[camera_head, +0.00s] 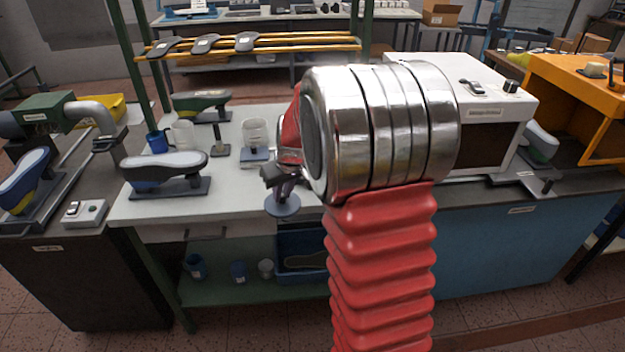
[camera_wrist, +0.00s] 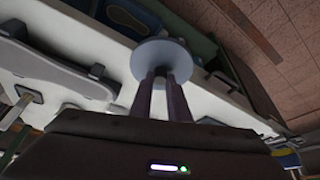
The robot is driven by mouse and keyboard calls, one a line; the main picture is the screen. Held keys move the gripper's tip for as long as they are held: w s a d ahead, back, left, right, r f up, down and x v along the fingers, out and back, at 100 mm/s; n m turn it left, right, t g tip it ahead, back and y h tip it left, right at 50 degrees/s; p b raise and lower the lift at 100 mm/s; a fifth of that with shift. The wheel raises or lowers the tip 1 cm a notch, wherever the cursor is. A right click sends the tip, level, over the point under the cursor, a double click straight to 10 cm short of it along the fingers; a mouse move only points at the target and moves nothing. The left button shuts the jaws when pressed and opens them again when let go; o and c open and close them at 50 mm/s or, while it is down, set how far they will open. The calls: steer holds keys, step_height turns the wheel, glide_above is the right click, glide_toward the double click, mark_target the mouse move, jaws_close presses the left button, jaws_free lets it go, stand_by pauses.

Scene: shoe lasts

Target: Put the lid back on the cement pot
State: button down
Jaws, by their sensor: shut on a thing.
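My gripper (camera_head: 279,188) hangs over the front edge of the white bench and is partly hidden behind my arm. It is shut on a round blue-grey disc, which appears to be the lid (camera_head: 283,207). In the wrist view my gripper (camera_wrist: 165,78) has both fingers together at the disc's middle, and the lid (camera_wrist: 160,54) shows as a full circle beyond them.
A dark grey shoe last on a stand (camera_head: 165,168) sits left of the gripper. A blue mug (camera_head: 157,142) and a white mug (camera_head: 182,134) stand behind it, beside a green last (camera_head: 201,100). A white oven-like box (camera_head: 470,105) is at right. Bare white benchtop (camera_head: 225,190) lies left of the gripper.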

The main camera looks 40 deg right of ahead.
steer(key=a+f, duration=0.1)
steer(key=a, duration=0.8)
steer(key=a+f, duration=0.2)
steer(key=a, duration=0.8)
steer(key=shift+s+f+n, duration=0.25)
steer(key=shift+s+n, duration=0.15)
steer(key=shift+s, duration=0.05)
steer(key=shift+d, duration=0.1)
